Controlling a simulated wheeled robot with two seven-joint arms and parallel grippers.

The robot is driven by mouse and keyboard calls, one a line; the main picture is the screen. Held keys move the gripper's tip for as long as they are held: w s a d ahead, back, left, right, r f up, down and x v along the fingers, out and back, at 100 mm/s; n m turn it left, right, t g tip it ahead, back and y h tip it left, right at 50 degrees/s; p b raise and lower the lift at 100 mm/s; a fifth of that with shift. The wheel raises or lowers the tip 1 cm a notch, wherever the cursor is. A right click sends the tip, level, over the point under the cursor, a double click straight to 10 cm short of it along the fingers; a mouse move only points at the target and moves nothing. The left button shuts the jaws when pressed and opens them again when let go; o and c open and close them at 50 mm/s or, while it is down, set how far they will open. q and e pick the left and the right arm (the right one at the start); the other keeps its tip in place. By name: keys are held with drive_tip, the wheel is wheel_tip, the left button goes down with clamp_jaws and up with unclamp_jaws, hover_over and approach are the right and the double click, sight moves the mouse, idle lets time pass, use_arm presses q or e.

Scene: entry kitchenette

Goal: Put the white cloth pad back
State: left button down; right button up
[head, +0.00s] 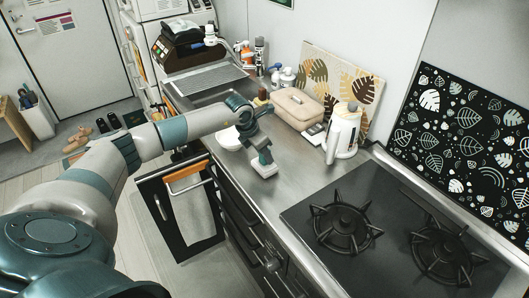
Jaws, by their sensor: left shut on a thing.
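My left arm reaches in from the left over the steel counter (285,190). My left gripper (262,155) points down at the counter's front part. It is shut on a small whitish pad (265,170), which looks like the white cloth pad. The pad is at or just above the counter top; I cannot tell whether it touches. The fingers hide part of it. My right gripper is not in view.
A white dish (227,139) sits left of the gripper. A beige box (297,107) and a white kettle (343,130) stand behind. A black gas hob (350,225) is at the right. A dark cabinet door (155,205) stands open below. Bare counter lies between gripper and hob.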

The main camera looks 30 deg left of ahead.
use_arm(q)
drive_tip(key=shift+f, duration=0.15)
drive_tip(key=c, duration=1.4)
unclamp_jaws()
